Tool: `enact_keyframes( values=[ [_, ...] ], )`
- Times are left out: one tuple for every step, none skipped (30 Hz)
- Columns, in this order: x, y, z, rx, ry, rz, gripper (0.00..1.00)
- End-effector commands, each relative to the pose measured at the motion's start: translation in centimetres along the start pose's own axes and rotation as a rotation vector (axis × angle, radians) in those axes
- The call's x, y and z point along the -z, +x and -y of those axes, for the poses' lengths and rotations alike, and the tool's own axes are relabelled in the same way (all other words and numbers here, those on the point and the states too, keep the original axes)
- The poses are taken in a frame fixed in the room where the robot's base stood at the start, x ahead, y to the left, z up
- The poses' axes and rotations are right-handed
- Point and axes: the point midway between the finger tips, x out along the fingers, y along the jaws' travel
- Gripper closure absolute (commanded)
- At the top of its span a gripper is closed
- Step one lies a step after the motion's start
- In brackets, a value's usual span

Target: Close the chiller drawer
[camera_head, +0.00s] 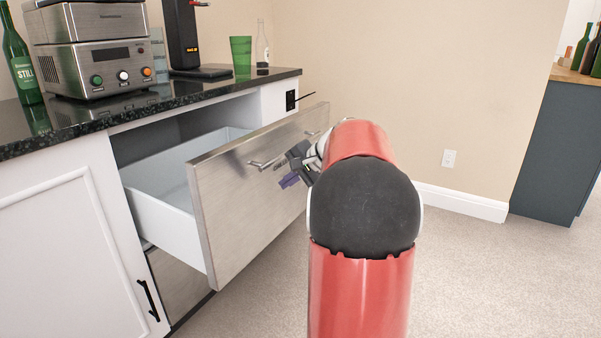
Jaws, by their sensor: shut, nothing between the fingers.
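The chiller drawer (240,200) has a brushed metal front and white inner walls. It stands pulled well out from the white cabinet under the dark counter. The part of its inside that shows looks empty. A bar handle (265,163) sits high on its front, and another handle end shows farther right. My gripper (287,177) is at the outer face of the front, just below and right of the near handle. It is shut with nothing in it. I cannot tell whether it touches the front. My red and black arm hides the far lower part of the drawer front.
The dark counter (60,130) holds a metal appliance (105,65), a green bottle (20,55), a black machine (182,35) and a green cup (240,52). A second metal front (180,285) is below the drawer. The carpet (470,280) at right is clear.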

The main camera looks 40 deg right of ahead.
Motion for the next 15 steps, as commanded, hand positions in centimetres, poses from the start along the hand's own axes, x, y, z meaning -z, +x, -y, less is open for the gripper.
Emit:
enact_keyframes(
  values=[
    [0.0, 1.2, -0.1, -0.001, 0.000, 0.003, 1.00],
    [0.0, 1.8, -0.1, -0.001, 0.001, 0.003, 1.00],
    [0.0, 2.2, 0.4, 0.000, -0.002, 0.001, 1.00],
    [0.0, 2.5, 0.9, 0.000, -0.003, 0.001, 1.00],
    [0.0, 2.9, 1.2, 0.000, -0.003, 0.001, 1.00],
    [0.0, 3.3, 1.6, 0.000, -0.002, 0.001, 1.00],
    [0.0, 3.5, 1.8, 0.000, -0.002, 0.001, 1.00],
    [0.0, 3.8, 2.0, -0.001, -0.002, 0.001, 1.00],
    [0.0, 4.0, 2.3, 0.000, -0.003, 0.000, 1.00],
    [0.0, 4.2, 2.4, 0.000, -0.003, 0.000, 1.00],
    [0.0, 4.3, 2.5, 0.000, -0.003, 0.000, 1.00],
    [0.0, 4.4, 2.6, 0.000, -0.002, 0.000, 1.00],
    [0.0, 4.5, 2.7, 0.000, -0.002, 0.000, 1.00],
    [0.0, 4.6, 2.7, 0.000, -0.001, -0.001, 1.00],
    [0.0, 4.6, 2.8, 0.000, -0.001, -0.001, 1.00]
  ],
)
